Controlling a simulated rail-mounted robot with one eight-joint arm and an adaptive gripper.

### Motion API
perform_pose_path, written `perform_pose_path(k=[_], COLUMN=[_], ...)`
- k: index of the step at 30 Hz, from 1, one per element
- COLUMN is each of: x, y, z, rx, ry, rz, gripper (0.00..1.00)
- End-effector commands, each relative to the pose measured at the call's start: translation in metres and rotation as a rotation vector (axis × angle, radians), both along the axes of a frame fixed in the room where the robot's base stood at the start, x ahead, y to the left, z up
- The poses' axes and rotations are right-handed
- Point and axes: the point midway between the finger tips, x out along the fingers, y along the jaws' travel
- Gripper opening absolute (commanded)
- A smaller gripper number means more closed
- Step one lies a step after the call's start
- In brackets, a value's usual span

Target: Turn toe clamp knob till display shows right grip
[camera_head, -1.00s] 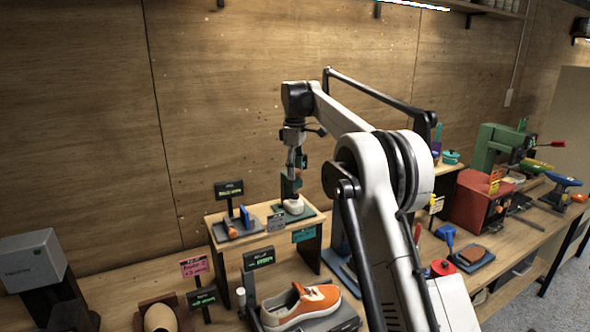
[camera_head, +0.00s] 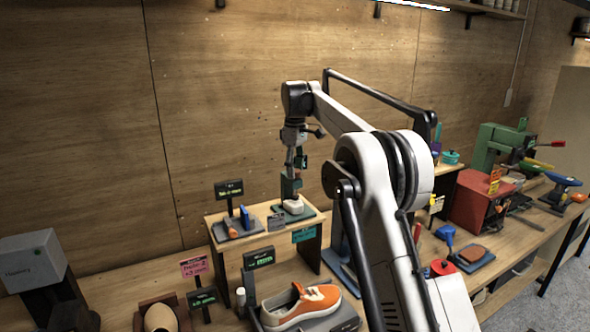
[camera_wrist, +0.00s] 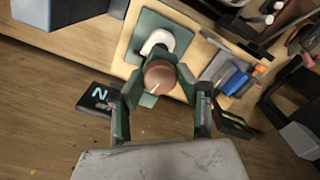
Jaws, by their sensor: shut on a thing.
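The round brown knob (camera_wrist: 160,77) has a pale mark on its face and sits between the fingers of my gripper (camera_wrist: 162,85) in the wrist view. My gripper is shut on it. Beyond the knob are a white curved piece (camera_wrist: 157,40) and a green base plate (camera_wrist: 128,56). In the head view, my gripper (camera_head: 291,180) points down at the white piece (camera_head: 294,205) on the raised wooden stand; the knob is not clear there. A small black display with a pale blue "N" (camera_wrist: 99,95) is left of my gripper in the wrist view.
A display with unreadable green text (camera_head: 230,188) stands left of the gripper on the wooden stand (camera_head: 318,222), near a blue block (camera_head: 245,217). An orange sneaker (camera_head: 305,303) lies in front, lower down. The wooden wall is close behind.

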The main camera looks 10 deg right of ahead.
Motion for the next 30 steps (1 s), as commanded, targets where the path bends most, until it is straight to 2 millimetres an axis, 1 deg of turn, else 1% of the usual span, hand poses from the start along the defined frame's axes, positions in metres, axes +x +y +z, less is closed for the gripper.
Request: perform_pose_path(k=[30], x=[0.0002], y=[0.0001], z=[0.0009], rx=[0.0], ry=[-0.001], rz=[-0.953], gripper=[0.06])
